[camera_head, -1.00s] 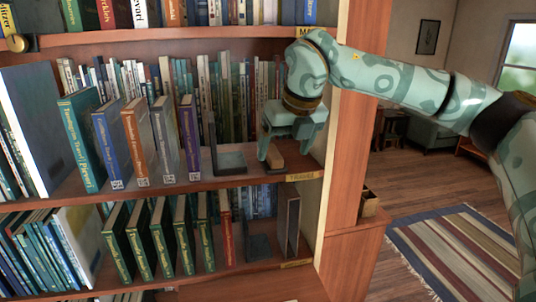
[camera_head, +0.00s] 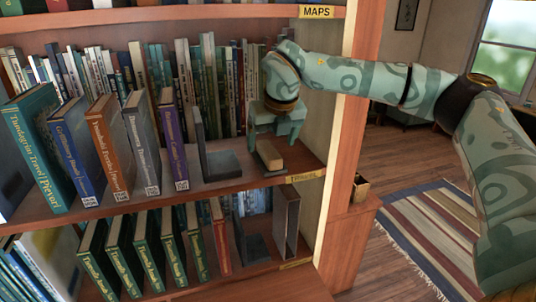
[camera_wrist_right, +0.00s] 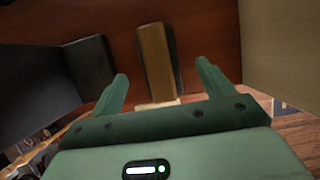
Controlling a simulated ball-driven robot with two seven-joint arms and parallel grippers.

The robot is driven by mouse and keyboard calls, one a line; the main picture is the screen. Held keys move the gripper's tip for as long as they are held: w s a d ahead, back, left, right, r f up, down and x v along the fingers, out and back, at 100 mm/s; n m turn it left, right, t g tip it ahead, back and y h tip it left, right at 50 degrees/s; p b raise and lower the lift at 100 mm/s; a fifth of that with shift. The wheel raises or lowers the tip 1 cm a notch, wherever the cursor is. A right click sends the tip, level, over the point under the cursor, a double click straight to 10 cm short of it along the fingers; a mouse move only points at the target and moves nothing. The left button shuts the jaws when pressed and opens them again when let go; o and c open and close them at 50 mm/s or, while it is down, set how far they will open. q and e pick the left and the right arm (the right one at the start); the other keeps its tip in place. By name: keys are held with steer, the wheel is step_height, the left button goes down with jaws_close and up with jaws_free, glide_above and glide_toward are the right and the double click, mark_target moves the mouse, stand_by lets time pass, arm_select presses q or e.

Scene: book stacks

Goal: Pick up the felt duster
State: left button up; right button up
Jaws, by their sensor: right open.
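My right gripper (camera_head: 273,138) is open and empty just above and behind the duster in the head view. In the right wrist view its fingertips (camera_wrist_right: 162,72) lie on either side of the duster, with gaps at both sides. My left gripper is not in view.
A dark bookend (camera_head: 218,163) stands left of the duster, with a row of leaning books beyond it. The shelf's right side post (camera_head: 352,130) is close on the right. Upright books (camera_head: 225,90) fill the back. A lower shelf holds green books (camera_head: 150,255).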

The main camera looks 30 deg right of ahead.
mark_target(269, 148)
steer(key=x, duration=0.1)
steer(key=p+x, duration=0.1)
steer(key=x, duration=0.1)
steer(key=shift+w+a+f, duration=0.1)
steer(key=shift+w+f, duration=0.1)
steer(key=shift+w, duration=0.2)
steer(key=shift+w+f, duration=0.15)
steer(key=shift+f, duration=0.15)
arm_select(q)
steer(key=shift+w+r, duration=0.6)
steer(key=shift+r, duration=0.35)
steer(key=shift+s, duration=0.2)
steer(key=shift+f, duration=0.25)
arm_select(e)
steer(key=shift+f, duration=0.3)
steer(key=c, duration=1.1)
